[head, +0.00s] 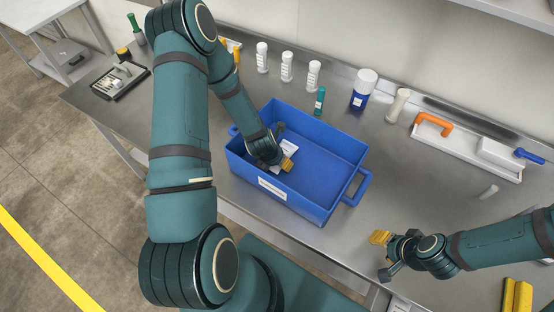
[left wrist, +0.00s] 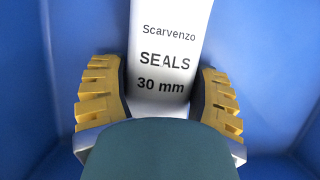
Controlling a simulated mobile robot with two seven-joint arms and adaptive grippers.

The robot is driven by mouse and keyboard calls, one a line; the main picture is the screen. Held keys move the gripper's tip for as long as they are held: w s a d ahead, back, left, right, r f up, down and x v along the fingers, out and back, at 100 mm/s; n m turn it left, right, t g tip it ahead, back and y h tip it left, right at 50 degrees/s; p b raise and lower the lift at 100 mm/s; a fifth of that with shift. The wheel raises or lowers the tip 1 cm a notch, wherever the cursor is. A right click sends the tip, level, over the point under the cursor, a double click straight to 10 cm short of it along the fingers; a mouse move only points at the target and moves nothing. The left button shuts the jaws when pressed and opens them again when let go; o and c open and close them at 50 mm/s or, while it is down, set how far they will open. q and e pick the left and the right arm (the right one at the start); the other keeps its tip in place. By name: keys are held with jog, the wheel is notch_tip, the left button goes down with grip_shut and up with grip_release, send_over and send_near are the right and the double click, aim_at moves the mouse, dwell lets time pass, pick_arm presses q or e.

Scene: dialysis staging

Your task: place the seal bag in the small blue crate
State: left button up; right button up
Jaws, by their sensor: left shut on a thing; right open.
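The small blue crate (head: 324,172) stands on the steel bench, with a white label on its front wall. My left gripper (head: 287,160) reaches down inside the crate, toward its left part. It is shut on the white seal bag (head: 288,146), which is partly hidden by my gripper. In the left wrist view the bag (left wrist: 168,45) reads "Scarvenzo SEALS 30 mm" and sits between the yellow finger pads, with blue crate walls around. I cannot tell whether the bag touches the crate floor. My right gripper (head: 384,254) is open and empty, right of the crate near the bench's front.
Several white bottles (head: 286,67), a teal-green vial (head: 320,100) and a blue-and-white jar (head: 363,89) stand behind the crate. A white tray (head: 460,148) with an orange-handled tool lies at right. A black tray (head: 120,80) is at left.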

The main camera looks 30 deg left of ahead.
pick_arm(q)
jog(key=shift+f, duration=0.1)
pick_arm(e)
jog(key=shift+f, duration=0.15)
pick_arm(q)
jog(key=o, duration=1.2)
jog(key=shift+r, duration=0.4)
pick_arm(e)
jog(key=shift+r, duration=0.2)
pick_arm(q)
jog(key=p+v, duration=0.1)
jog(key=v, duration=1)
jog(key=shift+s+r, duration=0.2)
jog(key=shift+s, duration=0.05)
pick_arm(e)
jog(key=shift+r, duration=0.5)
pick_arm(q)
jog(key=shift+d, duration=0.1)
